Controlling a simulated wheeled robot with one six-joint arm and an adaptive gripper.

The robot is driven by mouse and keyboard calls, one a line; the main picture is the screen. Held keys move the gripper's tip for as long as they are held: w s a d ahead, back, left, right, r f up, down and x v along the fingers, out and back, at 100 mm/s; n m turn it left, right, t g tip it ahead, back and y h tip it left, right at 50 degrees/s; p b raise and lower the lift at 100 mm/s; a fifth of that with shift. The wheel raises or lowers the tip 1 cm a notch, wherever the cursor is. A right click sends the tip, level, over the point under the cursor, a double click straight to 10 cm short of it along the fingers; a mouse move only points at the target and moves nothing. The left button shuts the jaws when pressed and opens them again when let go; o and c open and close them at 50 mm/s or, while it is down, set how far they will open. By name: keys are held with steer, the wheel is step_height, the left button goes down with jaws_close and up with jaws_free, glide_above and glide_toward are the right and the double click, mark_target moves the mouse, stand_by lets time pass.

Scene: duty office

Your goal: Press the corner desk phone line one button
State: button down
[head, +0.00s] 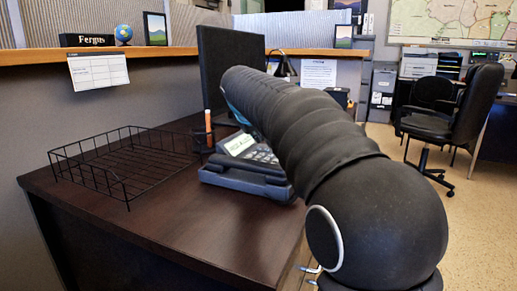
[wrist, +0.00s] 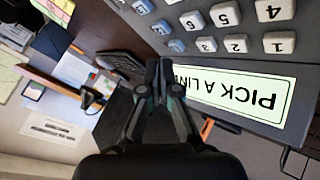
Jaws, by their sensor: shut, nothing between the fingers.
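The desk phone (head: 245,175) stands on the dark desk, partly hidden by my arm in the head view. In the wrist view the phone (wrist: 255,62) appears upside down, with numbered grey keys and a lit display (wrist: 245,98) reading "PICK A LINE". A row of small blue-grey buttons (wrist: 160,27) runs beside the number keys; their labels are too small to read. My gripper (wrist: 160,64) is shut and empty, its tips over the display's left end, close to the nearest blue-grey button (wrist: 177,45). I cannot tell whether they touch the phone. The head view hides the gripper behind my arm.
A black wire tray (head: 125,165) lies left on the desk (head: 215,230). An orange marker (head: 208,122) stands upright just behind the phone's left side. A dark monitor (head: 228,70) rises behind. The desk's front is clear. A black office chair (head: 455,105) stands right, beyond open floor.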

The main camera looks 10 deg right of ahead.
mark_target(258, 148)
steer(key=shift+f, duration=0.1)
steer(key=shift+f, duration=0.35)
steer(key=shift+f+b, duration=0.4)
steer(key=shift+b, duration=0.1)
stand_by(0.6)
steer(key=shift+r, duration=0.2)
steer(key=shift+r+p, duration=0.65)
steer(key=shift+p, duration=0.15)
step_height(258, 148, up, 5)
steer(key=p, duration=0.4)
steer(key=shift+p, duration=0.35)
